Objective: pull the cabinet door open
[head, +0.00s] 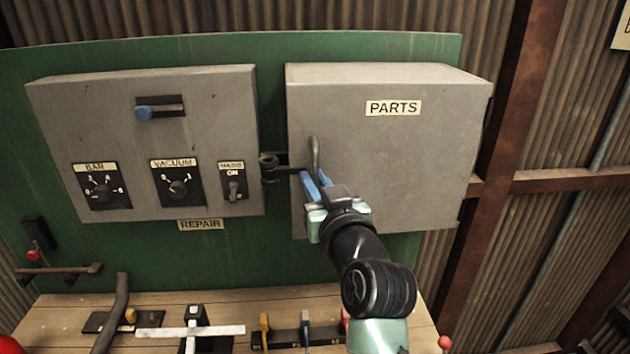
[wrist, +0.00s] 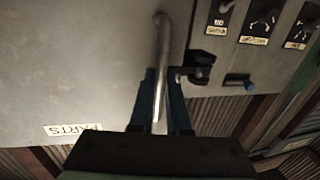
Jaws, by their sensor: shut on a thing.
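The grey cabinet labelled PARTS is on the right of the green board, and its door (head: 410,160) looks shut in the head view. The door also shows in the wrist view (wrist: 70,70), upside down. A curved metal handle (head: 315,155) stands on the door's left side. My gripper (head: 315,182) has its blue fingers on the handle's lower part. In the wrist view the handle (wrist: 162,50) runs between the two fingers (wrist: 162,105), which are shut on it. A dark latch (head: 270,168) sits at the door's left edge, close to the fingers.
A grey control box (head: 150,140) with knobs and a blue-ended slider stands left of the cabinet. Below is a wooden bench (head: 260,305) with several tools and a dark upright lever (head: 115,310). A rusty post (head: 510,150) stands right of the cabinet.

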